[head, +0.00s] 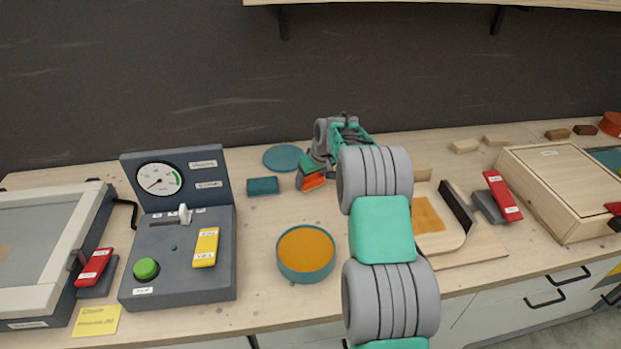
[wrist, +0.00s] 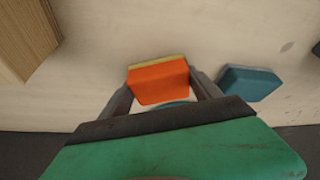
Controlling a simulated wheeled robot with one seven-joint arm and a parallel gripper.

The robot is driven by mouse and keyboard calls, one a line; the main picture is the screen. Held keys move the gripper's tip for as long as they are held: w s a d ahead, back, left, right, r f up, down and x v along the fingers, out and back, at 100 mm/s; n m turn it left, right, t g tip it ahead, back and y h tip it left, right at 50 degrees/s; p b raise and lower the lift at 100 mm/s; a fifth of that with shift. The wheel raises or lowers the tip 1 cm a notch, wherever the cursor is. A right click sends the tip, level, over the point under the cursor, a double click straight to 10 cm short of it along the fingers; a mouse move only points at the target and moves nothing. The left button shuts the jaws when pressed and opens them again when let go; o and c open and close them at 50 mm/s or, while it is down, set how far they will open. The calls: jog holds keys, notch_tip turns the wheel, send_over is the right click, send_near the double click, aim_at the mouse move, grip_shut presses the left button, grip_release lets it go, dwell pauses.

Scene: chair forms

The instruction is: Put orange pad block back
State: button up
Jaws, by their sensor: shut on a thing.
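The orange pad block (head: 314,181) is at the back middle of the bench, partly covered by my gripper. In the wrist view the orange pad block (wrist: 158,82) sits between my two fingers, with a pale yellowish strip along its far edge. My gripper (wrist: 160,88) is shut on it; in the head view my gripper (head: 312,172) points down near the wall. I cannot tell whether the block touches the bench. A teal block (head: 263,186) lies just left of it; the teal block also shows right of my fingers in the wrist view (wrist: 250,82).
A teal disc (head: 285,158) lies behind the teal block. A teal bowl with orange contents (head: 305,254) stands in front. A gauge console (head: 180,225) is at left. A wooden form (head: 470,236) with an orange patch and a wooden box (head: 560,190) are at right.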

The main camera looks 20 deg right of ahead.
jog(key=o, duration=1.3)
jog(key=shift+f, duration=0.1)
jog(key=shift+r, duration=0.35)
jog(key=s+a+r+b, duration=0.1)
jog(key=s+a+r, duration=0.1)
jog(key=s+r, duration=0.35)
jog(key=s+a+r, duration=0.1)
jog(key=s+r, duration=0.2)
jog(key=r, duration=0.5)
jog(key=s+a+r+m, duration=0.1)
jog(key=s+a+r, duration=0.1)
jog(key=s+a, duration=0.75)
jog(key=s+a+f, duration=0.1)
jog(key=s+f, duration=0.2)
jog(key=s, duration=0.6)
jog(key=s+a+f+m+g, duration=0.1)
jog(key=s+f, duration=0.2)
jog(key=s, duration=0.7)
jog(key=shift+s+a+h, duration=0.15)
jog(key=shift+a+h, duration=0.25)
